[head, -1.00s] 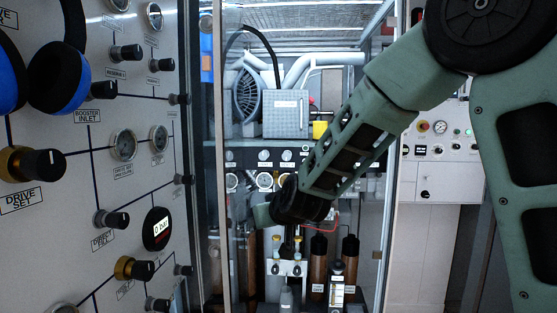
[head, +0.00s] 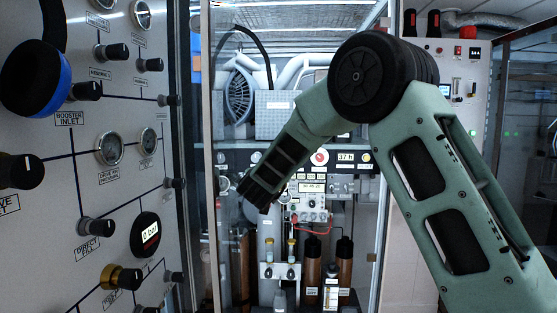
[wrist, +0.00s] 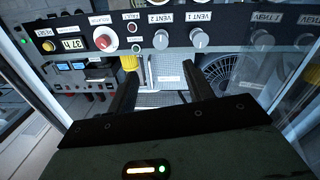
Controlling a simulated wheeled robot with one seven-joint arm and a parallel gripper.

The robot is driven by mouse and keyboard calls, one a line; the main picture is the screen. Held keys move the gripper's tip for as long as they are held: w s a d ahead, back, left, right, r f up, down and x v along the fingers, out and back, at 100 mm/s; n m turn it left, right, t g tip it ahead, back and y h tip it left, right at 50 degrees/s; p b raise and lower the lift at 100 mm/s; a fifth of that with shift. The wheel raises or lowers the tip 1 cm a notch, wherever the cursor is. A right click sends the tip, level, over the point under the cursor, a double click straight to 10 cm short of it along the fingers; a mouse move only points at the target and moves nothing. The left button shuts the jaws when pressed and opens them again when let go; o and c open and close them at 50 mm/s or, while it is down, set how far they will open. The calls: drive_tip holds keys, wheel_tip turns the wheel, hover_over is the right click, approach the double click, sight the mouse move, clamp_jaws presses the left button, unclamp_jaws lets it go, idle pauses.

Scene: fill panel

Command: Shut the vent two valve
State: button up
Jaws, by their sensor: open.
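The vent two valve is a round grey knob (wrist: 161,40) under a "VENT 2" label (wrist: 160,17) on a dark panel strip in the wrist view. The similar "VENT 1" knob (wrist: 199,39) is just right of it. My gripper (wrist: 163,80) is open and empty, its two black fingers apart, below the vent two knob in the picture and not touching it. The knob's exact pointer position is too small to tell. In the head view my arm reaches into the cabinet, and I cannot make out the vent two knob or the fingertips there.
A red button (wrist: 104,39) and hour display (wrist: 73,42) sit left of the knobs. More knobs (wrist: 262,39) are to the right, behind clear glazing. A left panel (head: 80,190) with valves and gauges flanks the open cabinet; the cabinet post (head: 212,190) is near my arm.

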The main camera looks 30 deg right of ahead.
drive_tip(key=p+x, duration=0.5)
drive_tip(key=x, duration=1)
drive_tip(key=c, duration=1)
